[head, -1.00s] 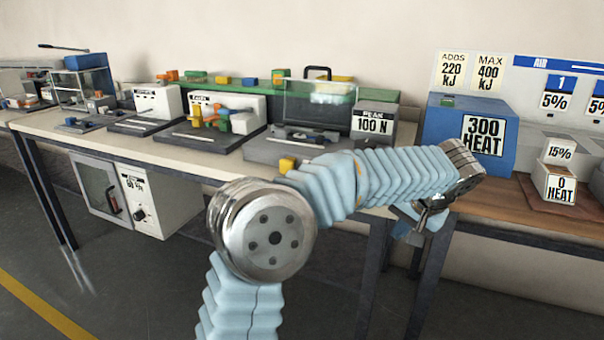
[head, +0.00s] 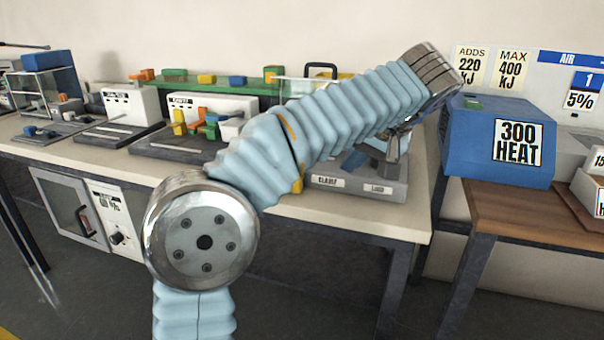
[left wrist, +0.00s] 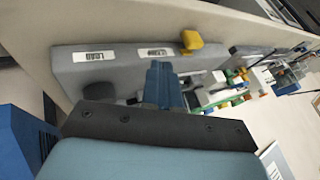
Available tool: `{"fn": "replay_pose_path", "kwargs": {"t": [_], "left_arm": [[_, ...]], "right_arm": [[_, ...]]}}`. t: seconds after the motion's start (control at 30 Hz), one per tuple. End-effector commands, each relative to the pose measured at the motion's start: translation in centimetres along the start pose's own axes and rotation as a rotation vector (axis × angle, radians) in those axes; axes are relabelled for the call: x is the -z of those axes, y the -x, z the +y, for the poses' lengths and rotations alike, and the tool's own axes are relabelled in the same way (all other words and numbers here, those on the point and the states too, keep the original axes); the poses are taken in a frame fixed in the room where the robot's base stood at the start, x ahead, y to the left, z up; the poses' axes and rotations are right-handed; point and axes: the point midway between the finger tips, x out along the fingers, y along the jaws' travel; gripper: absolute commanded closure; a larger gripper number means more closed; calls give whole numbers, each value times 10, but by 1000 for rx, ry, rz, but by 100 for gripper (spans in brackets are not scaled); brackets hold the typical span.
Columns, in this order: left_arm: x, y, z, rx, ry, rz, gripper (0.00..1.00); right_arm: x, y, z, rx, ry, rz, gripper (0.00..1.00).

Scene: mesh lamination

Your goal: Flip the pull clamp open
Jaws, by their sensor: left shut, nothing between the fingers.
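The pull station is a grey base (head: 352,187) on the pale bench, with a CLAMP label (head: 327,182) and a LOAD label (head: 377,189) on its front. A yellow block (head: 298,184), which may be the clamp's lever, sits at the CLAMP end, partly behind my arm. It shows clearly in the left wrist view (left wrist: 191,41). My left gripper (head: 356,160) is over the station's right part, its blue fingers shut and empty. In the left wrist view the fingers (left wrist: 160,72) point toward the base's labelled edge, apart from the yellow block. My arm hides much of the station.
A blue 300 HEAT box (head: 500,140) stands on the wooden table (head: 520,215) at right. Other stations, including a white box (head: 130,108) and coloured blocks (head: 195,125), line the bench (head: 130,172) at left. A gap separates the two tables.

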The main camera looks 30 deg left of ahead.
Motion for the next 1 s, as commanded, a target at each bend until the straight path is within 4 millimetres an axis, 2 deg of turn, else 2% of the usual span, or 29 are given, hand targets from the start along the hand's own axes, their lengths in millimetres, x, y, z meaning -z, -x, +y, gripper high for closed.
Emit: {"fn": "replay_pose_path", "kwargs": {"t": [0.37,0.47,0.87,1.0], "left_arm": [[0,-6,1,0,-1,0,100],[-1,-19,1,1,-1,-2,100],[-1,-101,0,1,0,-3,100],[0,-110,-19,-1,2,0,100]], "right_arm": [[0,-2,1,-1,-1,0,57],[0,-4,2,-1,-1,0,57],[0,-14,7,-2,-3,2,57],[0,-12,6,-2,-3,2,57]]}}
